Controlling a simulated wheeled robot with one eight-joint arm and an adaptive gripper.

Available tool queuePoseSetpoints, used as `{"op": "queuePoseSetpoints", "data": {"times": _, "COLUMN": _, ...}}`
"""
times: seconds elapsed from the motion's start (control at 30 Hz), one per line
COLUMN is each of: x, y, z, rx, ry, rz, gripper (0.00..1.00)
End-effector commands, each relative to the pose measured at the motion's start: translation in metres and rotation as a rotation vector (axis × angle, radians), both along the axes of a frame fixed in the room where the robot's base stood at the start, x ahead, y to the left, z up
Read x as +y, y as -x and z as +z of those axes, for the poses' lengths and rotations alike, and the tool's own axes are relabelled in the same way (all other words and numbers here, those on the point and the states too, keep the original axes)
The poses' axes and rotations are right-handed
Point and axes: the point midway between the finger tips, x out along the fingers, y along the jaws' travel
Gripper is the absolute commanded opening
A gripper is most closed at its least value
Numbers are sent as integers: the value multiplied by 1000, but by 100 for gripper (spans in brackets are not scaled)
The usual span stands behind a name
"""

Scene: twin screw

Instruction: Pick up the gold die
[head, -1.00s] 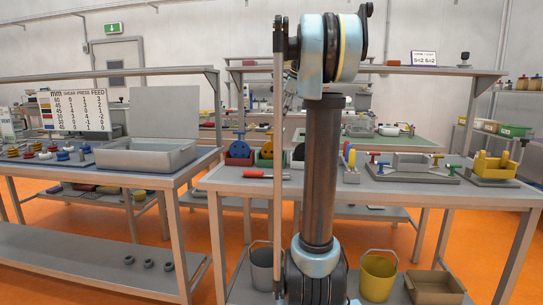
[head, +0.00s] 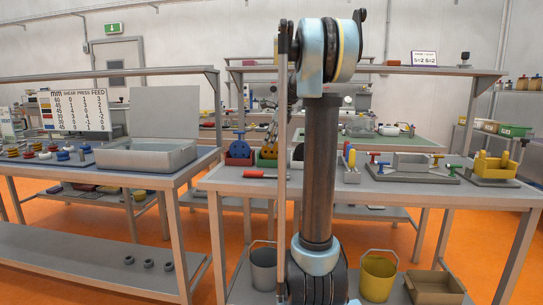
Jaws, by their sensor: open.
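I cannot make out a gold die for certain. Several small coloured pieces (head: 63,156), red, blue, dark and pale, stand on the left table (head: 185,170); they are too small to tell which, if any, is gold. My gripper (head: 272,130) shows only in part, left of my arm column and in front of the green holder on the right bench. Its jaws look open, with nothing seen between them. My own arm hides part of it and the bench behind.
A grey bin (head: 147,155) stands on the left table. The right bench (head: 330,190) bears a red holder (head: 240,153), a red-handled tool (head: 265,175) and a yellow fixture (head: 494,165). Buckets (head: 379,277) sit below. Orange floor shows between the tables.

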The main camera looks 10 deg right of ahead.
Motion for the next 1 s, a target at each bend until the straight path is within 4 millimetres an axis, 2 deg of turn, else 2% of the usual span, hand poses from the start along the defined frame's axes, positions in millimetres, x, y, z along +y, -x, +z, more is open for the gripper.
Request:
{"op": "queuePoseSetpoints", "data": {"times": 0.2, "x": 7, "y": -6, "z": -21, "rx": -1, "ry": 1, "rz": 2, "gripper": 42}}
{"op": "queuePoseSetpoints", "data": {"times": 0.47, "x": 8, "y": -7, "z": -23, "rx": 0, "ry": 0, "rz": 1, "gripper": 42}}
{"op": "queuePoseSetpoints", "data": {"times": 0.5, "x": 8, "y": -7, "z": -23, "rx": 0, "ry": 0, "rz": 1, "gripper": 38}}
{"op": "queuePoseSetpoints", "data": {"times": 0.67, "x": 8, "y": -7, "z": -23, "rx": -1, "ry": 1, "rz": 1, "gripper": 2}}
{"op": "queuePoseSetpoints", "data": {"times": 1.0, "x": 7, "y": -8, "z": -22, "rx": -5, "ry": 2, "rz": 0, "gripper": 0}}
